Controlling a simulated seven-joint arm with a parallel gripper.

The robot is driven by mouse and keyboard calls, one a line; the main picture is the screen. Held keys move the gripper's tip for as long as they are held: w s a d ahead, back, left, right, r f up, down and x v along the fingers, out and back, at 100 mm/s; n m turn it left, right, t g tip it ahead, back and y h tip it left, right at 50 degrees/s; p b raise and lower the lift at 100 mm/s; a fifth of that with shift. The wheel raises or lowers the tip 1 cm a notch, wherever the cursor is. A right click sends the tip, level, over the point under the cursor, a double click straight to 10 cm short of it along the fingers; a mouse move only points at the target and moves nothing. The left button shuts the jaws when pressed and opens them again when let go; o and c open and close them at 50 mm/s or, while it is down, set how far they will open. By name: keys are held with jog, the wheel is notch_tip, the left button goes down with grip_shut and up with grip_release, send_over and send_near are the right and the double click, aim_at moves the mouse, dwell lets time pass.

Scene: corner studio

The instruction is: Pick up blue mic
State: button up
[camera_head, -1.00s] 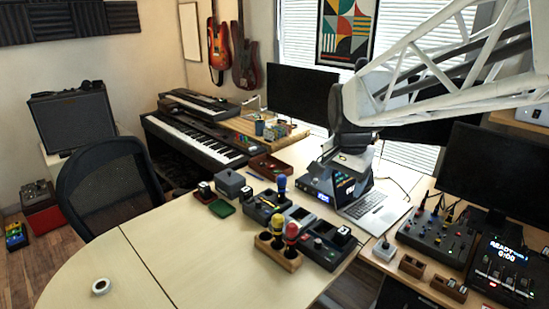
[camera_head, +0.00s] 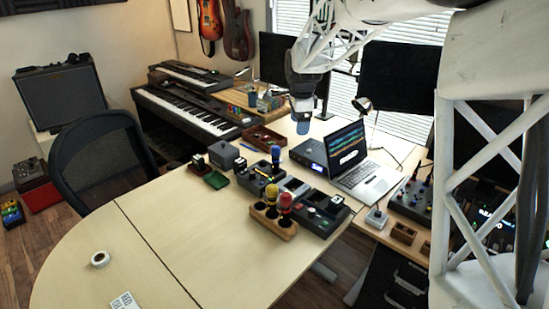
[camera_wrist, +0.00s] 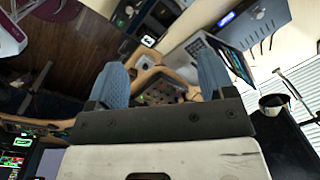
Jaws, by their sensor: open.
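The blue mic (camera_head: 275,157) stands upright, blue head up, at a dark box-shaped unit (camera_head: 262,178) on the light wooden desk (camera_head: 170,220). My gripper (camera_head: 303,122) hangs in the air, up and to the right of the mic in the head view, apart from it. In the wrist view its two blue fingers (camera_wrist: 162,75) are spread, with nothing held between them. I cannot make out the blue mic in the wrist view.
Yellow and red mics (camera_head: 278,203) stand in a wooden holder (camera_head: 273,223) in front. A black unit (camera_head: 323,212), a laptop (camera_head: 355,170) and a blue-lit box (camera_head: 318,152) lie to the right.

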jog(key=w+a+f+m, duration=0.35)
jog(key=w+f, duration=0.25)
jog(key=w, duration=0.4)
jog(key=m, duration=0.5)
send_over(275, 146)
jog(key=shift+n+g, duration=0.25)
jog(key=shift+g, duration=0.15)
jog(key=f, duration=0.9)
jog(key=shift+s+d+f, duration=0.1)
jog(key=shift+s+f, duration=0.1)
jog(key=shift+s, duration=0.1)
jog(key=shift+f, duration=1.25)
jog(key=shift+f, duration=0.1)
jog(key=shift+w+f, duration=0.15)
jog(key=shift+f, duration=2.4)
